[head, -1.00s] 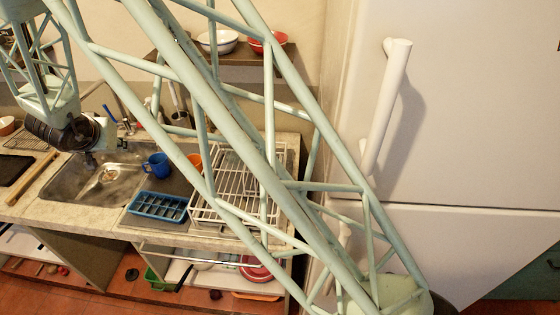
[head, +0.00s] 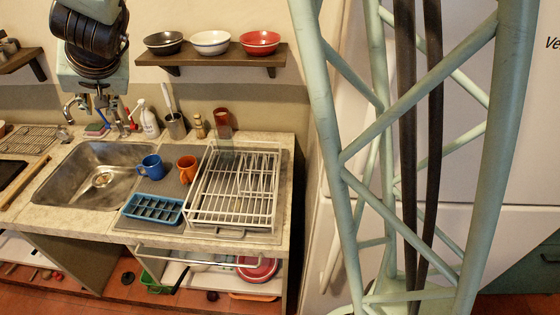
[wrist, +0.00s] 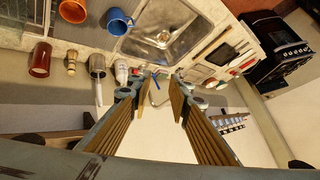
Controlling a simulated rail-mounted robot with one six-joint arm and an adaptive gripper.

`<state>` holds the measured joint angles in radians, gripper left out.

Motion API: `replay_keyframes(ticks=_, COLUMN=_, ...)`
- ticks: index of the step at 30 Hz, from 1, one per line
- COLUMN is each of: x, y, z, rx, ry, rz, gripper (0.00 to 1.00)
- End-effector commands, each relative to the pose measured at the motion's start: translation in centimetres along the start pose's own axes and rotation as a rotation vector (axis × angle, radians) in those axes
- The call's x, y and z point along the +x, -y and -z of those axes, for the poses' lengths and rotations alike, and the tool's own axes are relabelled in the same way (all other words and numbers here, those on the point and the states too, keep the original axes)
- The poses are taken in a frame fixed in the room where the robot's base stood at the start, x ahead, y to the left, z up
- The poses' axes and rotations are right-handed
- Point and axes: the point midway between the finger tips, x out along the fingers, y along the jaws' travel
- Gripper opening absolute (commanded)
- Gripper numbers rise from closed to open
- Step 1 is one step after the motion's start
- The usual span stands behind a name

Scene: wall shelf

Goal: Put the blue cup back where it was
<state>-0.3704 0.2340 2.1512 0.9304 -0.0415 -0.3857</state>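The blue cup (head: 151,167) stands upright on the grey mat between the sink and the dish rack, beside an orange cup (head: 187,168). Both also show at the top of the wrist view, the blue cup (wrist: 118,22) next to the sink and the orange cup (wrist: 73,11) left of it. My gripper (head: 100,102) is raised above the back of the sink, up and left of the blue cup and apart from it. In the wrist view my gripper (wrist: 160,100) has its two fingers spread with nothing between them.
A wall shelf (head: 222,58) holds three bowls. Another shelf (head: 22,62) at the left edge holds small dark items. A faucet (head: 72,108), spray bottle (head: 148,120), utensil holder (head: 175,126) and dark red glass (head: 222,122) line the back. A blue ice tray (head: 154,207) and dish rack (head: 235,190) stand in front.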

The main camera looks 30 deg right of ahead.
Motion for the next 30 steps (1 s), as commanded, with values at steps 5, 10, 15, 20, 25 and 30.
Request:
replay_keyframes(ticks=5, x=-4.2, y=-0.8, z=-0.1, rx=-0.021, ry=0.022, rz=0.029, gripper=0.18)
replay_keyframes(ticks=10, x=-7.9, y=-1.6, z=-0.8, rx=-0.045, ry=0.048, rz=0.049, gripper=0.18)
replay_keyframes(ticks=15, x=-11.8, y=-2.7, z=-1.9, rx=-0.071, ry=0.075, rz=0.062, gripper=0.18)
replay_keyframes(ticks=20, x=-15.3, y=-4.0, z=-3.2, rx=-0.095, ry=0.102, rz=0.066, gripper=0.18)
replay_keyframes(ticks=25, x=-18.7, y=-5.8, z=-4.8, rx=-0.118, ry=0.131, rz=0.059, gripper=0.18)
replay_keyframes(ticks=30, x=-22.2, y=-7.7, z=-6.7, rx=-0.142, ry=0.162, rz=0.045, gripper=0.18)
